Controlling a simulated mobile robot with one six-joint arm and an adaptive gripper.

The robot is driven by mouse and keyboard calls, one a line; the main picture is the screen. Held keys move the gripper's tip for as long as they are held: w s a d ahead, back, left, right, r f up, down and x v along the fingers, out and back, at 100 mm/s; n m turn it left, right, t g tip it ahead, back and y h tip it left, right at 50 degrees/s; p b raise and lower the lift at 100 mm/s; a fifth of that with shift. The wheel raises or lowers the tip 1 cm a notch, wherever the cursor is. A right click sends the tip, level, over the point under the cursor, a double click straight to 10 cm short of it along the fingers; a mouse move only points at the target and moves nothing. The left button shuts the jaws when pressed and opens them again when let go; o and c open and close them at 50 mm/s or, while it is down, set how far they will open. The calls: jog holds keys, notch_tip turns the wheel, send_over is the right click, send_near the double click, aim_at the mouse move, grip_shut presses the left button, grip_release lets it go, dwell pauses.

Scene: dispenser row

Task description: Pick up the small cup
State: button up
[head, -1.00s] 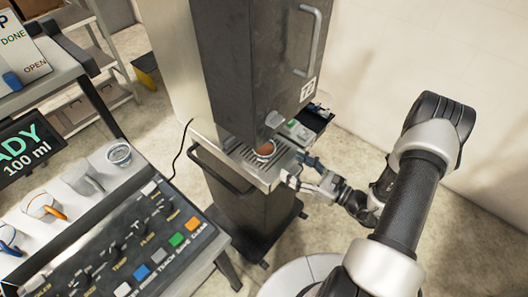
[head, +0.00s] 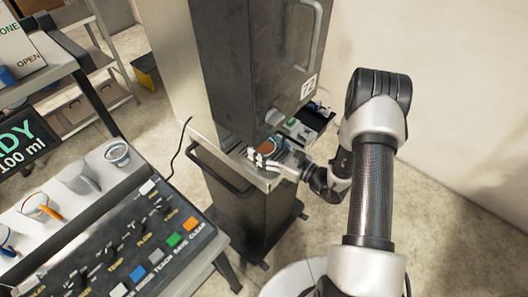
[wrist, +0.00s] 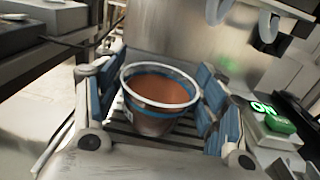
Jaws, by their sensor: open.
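The small cup (wrist: 160,115) has a pale rim, a blue band and a reddish-brown inside. It stands upright on a slatted drip tray (wrist: 128,143) in the wrist view. My gripper (wrist: 162,84) is open, with one blue-padded finger on each side of the cup. I cannot tell whether either pad touches it. In the head view the cup (head: 270,145) is partly hidden by my gripper (head: 268,157), which is at the dispenser's tray.
The tall dark dispenser (head: 250,70) rises directly behind the cup. A small unit with a green lit button (wrist: 278,124) is close to the right finger. A counter at left holds several other cups (head: 117,153) and a control panel (head: 130,250).

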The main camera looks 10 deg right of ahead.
jog(key=shift+c, duration=0.4)
jog(key=c, duration=0.9)
